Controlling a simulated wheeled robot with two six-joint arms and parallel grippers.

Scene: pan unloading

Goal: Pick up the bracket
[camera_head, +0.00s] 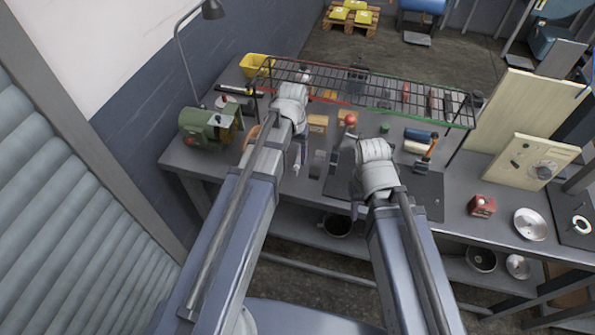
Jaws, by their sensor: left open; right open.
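My two arms reach over a grey workbench (460,205). My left gripper (299,160) is above the bench's left part, pointing down, open, and partly hidden behind its own wrist. My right gripper (355,208) is near the bench's front edge, beside a dark mat (428,190), open and mostly hidden by its wrist. I cannot tell which of the small parts is the bracket. Small dark and grey blocks (317,163) lie between the two grippers.
A wire rack (450,109) spans the bench's back above several small items. A green machine (205,128) and lamp (180,50) stand left. A red box (482,206), a metal pan (530,224) and a panel with a dial (525,160) are right.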

